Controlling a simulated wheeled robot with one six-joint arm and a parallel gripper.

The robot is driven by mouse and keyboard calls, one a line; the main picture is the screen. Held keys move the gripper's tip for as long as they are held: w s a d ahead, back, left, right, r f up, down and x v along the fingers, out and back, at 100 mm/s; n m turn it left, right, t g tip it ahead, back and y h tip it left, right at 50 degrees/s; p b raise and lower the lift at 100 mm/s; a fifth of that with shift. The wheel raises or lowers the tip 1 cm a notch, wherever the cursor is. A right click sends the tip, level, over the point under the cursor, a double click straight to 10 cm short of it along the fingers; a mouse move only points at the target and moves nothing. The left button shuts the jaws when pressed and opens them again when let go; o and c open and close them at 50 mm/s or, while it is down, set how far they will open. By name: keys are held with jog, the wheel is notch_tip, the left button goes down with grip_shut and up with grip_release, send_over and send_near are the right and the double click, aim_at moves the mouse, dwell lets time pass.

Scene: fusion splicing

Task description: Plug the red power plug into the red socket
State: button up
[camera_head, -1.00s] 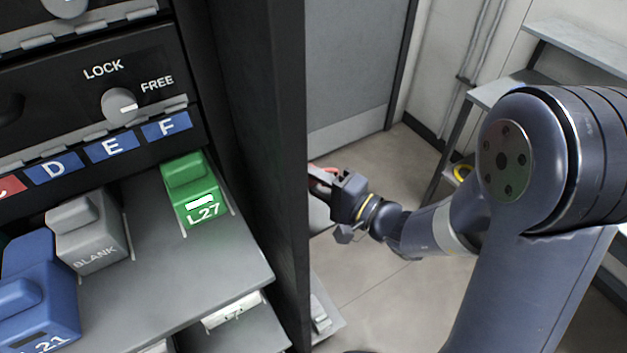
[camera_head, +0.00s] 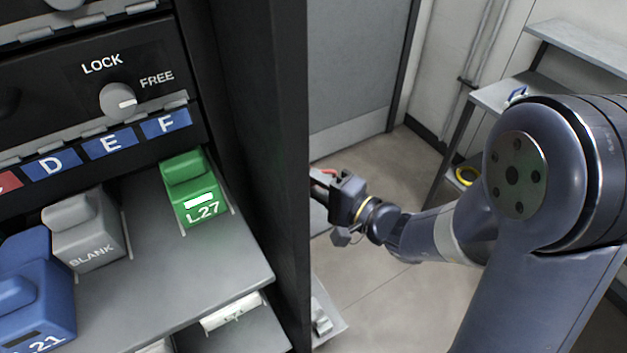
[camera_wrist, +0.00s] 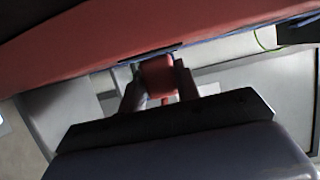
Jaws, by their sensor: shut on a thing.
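My gripper (camera_head: 322,185) is to the right of the dark cabinet's side wall in the head view, its tip partly hidden by that wall. A bit of red shows at its fingers. In the wrist view my gripper (camera_wrist: 160,84) is shut on a red block, the red power plug (camera_wrist: 158,72), between its two fingers. A wide red surface (camera_wrist: 90,38) with a blue edge crosses the top of the wrist view close above; I cannot tell what it is. I cannot make out the red socket in either view.
The black cabinet wall (camera_head: 270,180) stands just left of my gripper. Left of it are a green L27 module (camera_head: 190,178), a grey BLANK module (camera_head: 85,232) and a blue module (camera_head: 30,290). A side shelf (camera_head: 500,92) stands at right. Open floor (camera_head: 385,290) lies below my arm.

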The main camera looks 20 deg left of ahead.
jog(key=shift+s+a, duration=0.1)
jog(key=shift+s, duration=0.05)
jog(key=o, duration=1)
jog(key=b+v, duration=0.2)
jog(key=v, duration=0.8)
jog(key=shift+s+d, duration=0.1)
jog(key=shift+d, duration=0.3)
jog(key=shift+p+x, duration=0.95)
jog(key=shift+x, duration=4.4)
